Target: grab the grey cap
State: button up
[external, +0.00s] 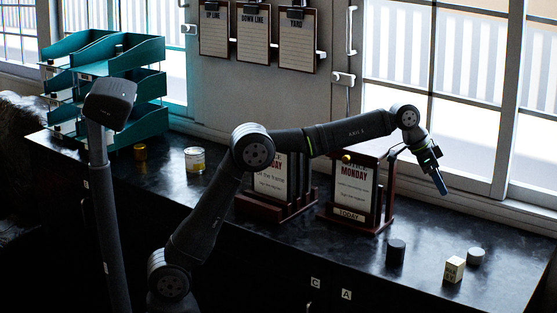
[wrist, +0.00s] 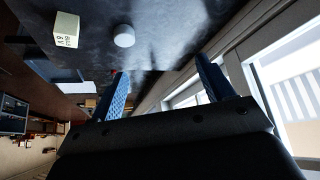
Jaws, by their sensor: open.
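The grey cap (external: 476,256) is a short, light grey cylinder standing on the dark bench top at the lower right. It also shows in the wrist view (wrist: 124,36) near the top, left of the space between my fingers. My gripper (external: 440,184) hangs above the right part of the bench, well above and behind the cap. In the wrist view its two blue fingers (wrist: 162,68) are spread apart with nothing between them. The cap is unobstructed and my gripper is not touching it.
A cream lettered block (external: 454,269) stands close beside the cap, and a taller dark cylinder (external: 396,251) stands to the left. Framed notice stands (external: 353,187) rise behind them. The window (external: 458,70) lies behind my gripper. Bare bench lies behind the cap.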

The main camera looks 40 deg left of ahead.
jog(key=m, duration=0.2)
send_near(476, 252)
jog(key=shift+w+d+f+g+h, duration=0.15)
jog(key=shift+w+f+g+h, duration=0.05)
jog(key=shift+w+f, duration=0.25)
jog(key=shift+w+d+f+g+h, duration=0.2)
jog(key=shift+w+f, duration=0.15)
jog(key=shift+f, duration=0.05)
jog(key=shift+x, duration=3.2)
jog(key=shift+s+a+f, duration=0.1)
jog(key=shift+a+f, duration=0.05)
jog(key=c, duration=1)
jog(key=shift+c, duration=0.2)
